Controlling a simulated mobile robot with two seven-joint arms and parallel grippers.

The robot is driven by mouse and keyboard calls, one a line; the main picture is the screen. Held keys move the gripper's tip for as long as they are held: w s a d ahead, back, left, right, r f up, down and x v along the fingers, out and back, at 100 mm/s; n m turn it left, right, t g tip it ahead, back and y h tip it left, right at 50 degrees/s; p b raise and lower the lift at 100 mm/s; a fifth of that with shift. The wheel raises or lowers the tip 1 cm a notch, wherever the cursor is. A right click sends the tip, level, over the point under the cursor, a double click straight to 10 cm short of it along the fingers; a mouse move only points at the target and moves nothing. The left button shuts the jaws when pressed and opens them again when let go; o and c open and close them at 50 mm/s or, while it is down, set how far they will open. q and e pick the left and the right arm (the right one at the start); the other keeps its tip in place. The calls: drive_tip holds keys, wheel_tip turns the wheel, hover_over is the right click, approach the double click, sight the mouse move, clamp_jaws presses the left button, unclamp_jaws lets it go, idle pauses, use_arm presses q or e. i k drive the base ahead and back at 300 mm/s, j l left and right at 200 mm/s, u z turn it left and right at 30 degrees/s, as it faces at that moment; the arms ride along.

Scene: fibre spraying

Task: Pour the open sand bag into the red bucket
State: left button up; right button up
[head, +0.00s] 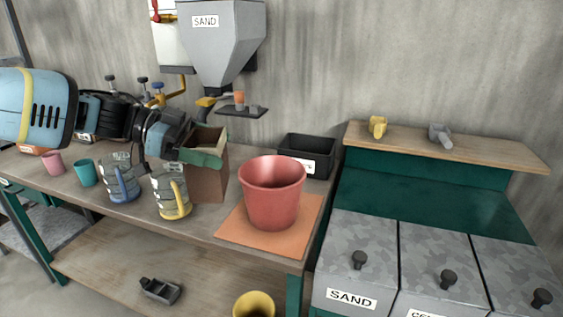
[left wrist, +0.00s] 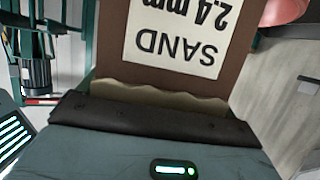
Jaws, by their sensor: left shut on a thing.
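The brown sand bag (head: 208,182) stands upright on the workbench, left of the red bucket (head: 273,193) and apart from it. My left gripper (head: 202,156) is shut on the bag's upper edge. In the left wrist view the bag (left wrist: 108,50) shows its white label reading SAND 2.4 mm, upside down, with a pale wavy strip by the dark jaw (left wrist: 145,118). The bucket is upright on an orange mat (head: 308,215); its visible inside looks empty. A bit of it shows in the left wrist view (left wrist: 284,10). My right gripper is not in view.
Measuring jugs with a blue handle (head: 122,184) and a yellow handle (head: 170,195) stand left of the bag. A black bin (head: 308,153) sits behind the bucket. A grey SAND hopper (head: 222,45) hangs above. Lidded bins (head: 355,255) stand at right.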

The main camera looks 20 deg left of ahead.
sight(272, 185)
drive_tip(key=i, duration=1.1)
